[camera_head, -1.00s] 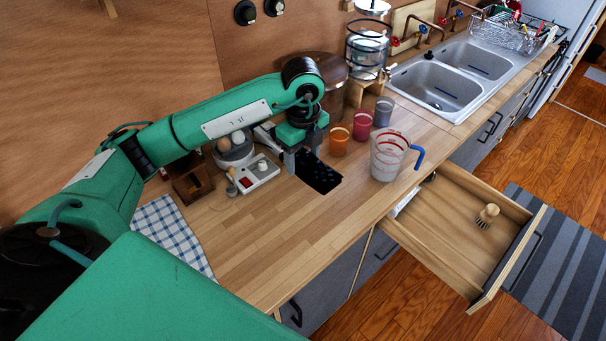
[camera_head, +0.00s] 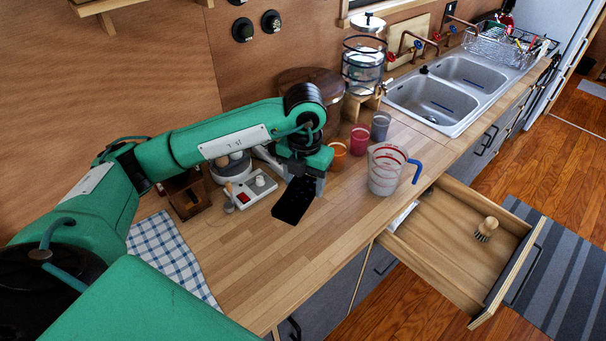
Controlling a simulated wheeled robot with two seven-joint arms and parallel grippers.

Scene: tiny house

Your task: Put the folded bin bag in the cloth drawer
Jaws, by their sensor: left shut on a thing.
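The folded bin bag (camera_head: 293,204) is a flat black rectangle over the wooden counter. My left gripper (camera_head: 308,184) is shut on its upper right end; the arm hides part of the fingers. I cannot tell for sure how far the bag is above the counter. The cloth drawer (camera_head: 440,232) stands open at the right, below the counter edge. A wooden brush (camera_head: 486,228) lies in it, and something white (camera_head: 402,215) shows at its left inner side. My right gripper is not in view.
A clear measuring jug (camera_head: 384,172) with a blue handle stands near the counter edge, between bag and drawer. Orange (camera_head: 338,156), red (camera_head: 359,138) and grey (camera_head: 380,126) cups stand behind it. A white scale (camera_head: 252,188) and checked cloth (camera_head: 170,258) lie left. The front counter is clear.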

